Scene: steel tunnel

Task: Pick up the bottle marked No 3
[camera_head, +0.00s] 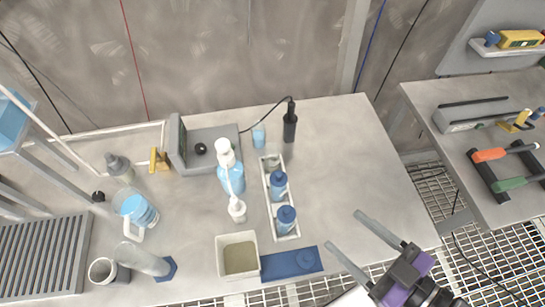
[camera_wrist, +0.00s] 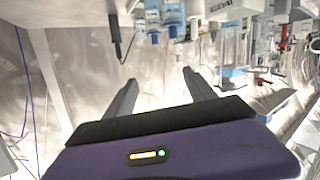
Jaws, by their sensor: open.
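A narrow white rack (camera_head: 268,208) stands on the table and holds a blue bottle (camera_head: 278,186) in its middle and another blue bottle (camera_head: 286,220) at its near end. Something with a grey top (camera_head: 272,163) sits at its far end. No number can be read on any of them, so I cannot tell which is No 3. My gripper (camera_head: 345,229) is open and empty, to the right of the rack's near end and apart from it. In the wrist view my two fingers (camera_wrist: 160,77) are spread with nothing between them; the table objects appear upside down and small.
A blue mat (camera_head: 280,265) and a cream bin (camera_head: 223,246) lie near the front edge. A pump bottle (camera_head: 231,180), a grey device (camera_head: 212,145) and a black upright tool (camera_head: 290,124) stand around the rack. The table's right part is clear.

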